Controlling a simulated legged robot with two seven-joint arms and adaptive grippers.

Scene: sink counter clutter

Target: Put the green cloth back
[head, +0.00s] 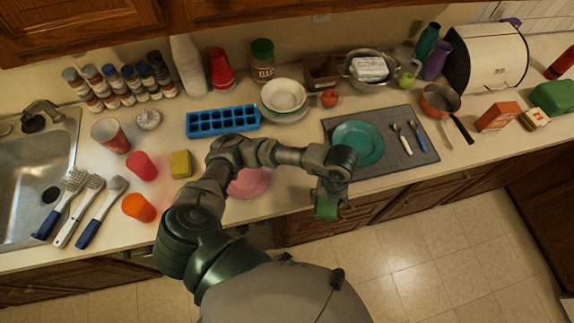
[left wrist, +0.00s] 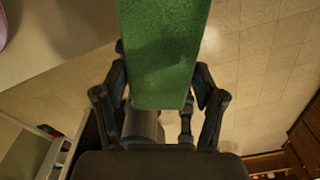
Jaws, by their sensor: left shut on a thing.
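The green cloth (head: 326,207) is a thick, block-like green piece held in my left gripper (head: 328,193), in front of the counter's front edge and above the floor in the head view. In the left wrist view the cloth (left wrist: 163,50) fills the top middle and extends out beyond the fingers. My left gripper (left wrist: 160,105) is shut on it, with a finger on each side. The far end of the cloth is cut off by that frame. My right gripper is in neither view.
A grey mat (head: 408,155) with a teal plate (head: 358,142) lies behind the gripper. A pink plate (head: 250,182) is partly hidden by my arm. A blue ice tray (head: 222,121), yellow sponge (head: 181,164) and orange cup (head: 138,207) stand leftward. Another green thing (head: 553,97) lies far right.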

